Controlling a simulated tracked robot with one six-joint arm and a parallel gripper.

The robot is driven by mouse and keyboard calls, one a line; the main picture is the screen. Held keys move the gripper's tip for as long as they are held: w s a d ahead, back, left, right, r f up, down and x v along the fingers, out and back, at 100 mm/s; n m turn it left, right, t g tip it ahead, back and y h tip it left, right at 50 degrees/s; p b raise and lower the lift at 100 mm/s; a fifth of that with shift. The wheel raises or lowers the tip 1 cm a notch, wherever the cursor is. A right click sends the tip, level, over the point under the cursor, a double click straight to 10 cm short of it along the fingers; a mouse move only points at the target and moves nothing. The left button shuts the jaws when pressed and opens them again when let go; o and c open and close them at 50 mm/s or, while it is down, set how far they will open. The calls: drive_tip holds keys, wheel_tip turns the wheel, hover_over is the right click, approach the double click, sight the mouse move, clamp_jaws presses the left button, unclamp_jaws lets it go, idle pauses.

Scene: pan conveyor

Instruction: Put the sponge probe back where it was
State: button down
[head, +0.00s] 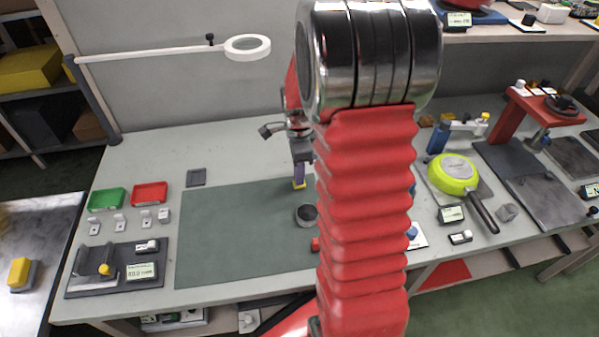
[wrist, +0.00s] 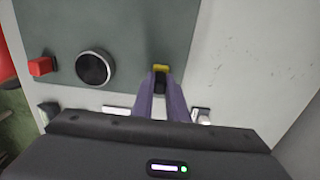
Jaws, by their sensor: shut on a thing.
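My gripper (head: 298,174) hangs over the back right part of the green-grey mat (head: 235,235) in the head view. In the wrist view its two purple fingers are shut on a small piece with a yellow end (wrist: 160,68) and a dark body, which I take to be the sponge probe. The yellow end also shows below the fingers in the head view (head: 299,185). Whether it touches the mat cannot be told. Its original place cannot be made out.
A dark round cup (head: 306,214) and a red block (wrist: 40,66) are near the gripper. Green (head: 107,199) and red trays (head: 149,193) stand left. A green pan (head: 453,174) lies right. The mat's left part is clear. My arm hides the table's middle right.

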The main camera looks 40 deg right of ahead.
drive_tip(key=shift+f, duration=0.1)
drive_tip(key=c, duration=1.7)
unclamp_jaws()
drive_tip(key=shift+c, duration=0.2)
wheel_tip(320, 180, up, 12)
drive_tip(key=shift+a+r, duration=0.1)
drive_tip(key=shift+r, duration=0.1)
